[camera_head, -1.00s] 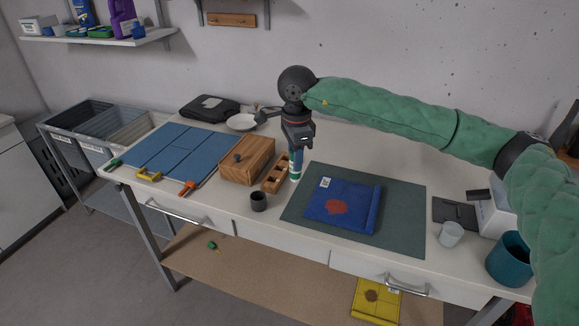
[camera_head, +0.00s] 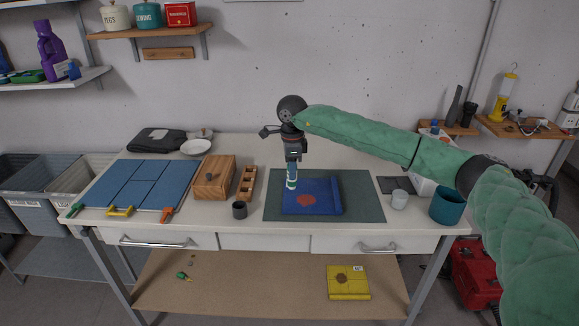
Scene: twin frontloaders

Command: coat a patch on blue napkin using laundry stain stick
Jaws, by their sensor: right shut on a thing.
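The blue napkin (camera_head: 325,193) lies on a dark green mat (camera_head: 366,208) on the table, with a reddish stain patch (camera_head: 306,200) near its front. My right gripper (camera_head: 292,162) points down and is shut on the laundry stain stick (camera_head: 291,178), a blue, white and green tube held upright. The stick is over the napkin's left part, behind and left of the stain. I cannot tell whether its tip touches the cloth. My left gripper is not in view.
Left of the mat are a wooden slotted holder (camera_head: 247,184), a wooden box (camera_head: 214,178), a dark cup (camera_head: 239,210) and a blue board (camera_head: 140,184).

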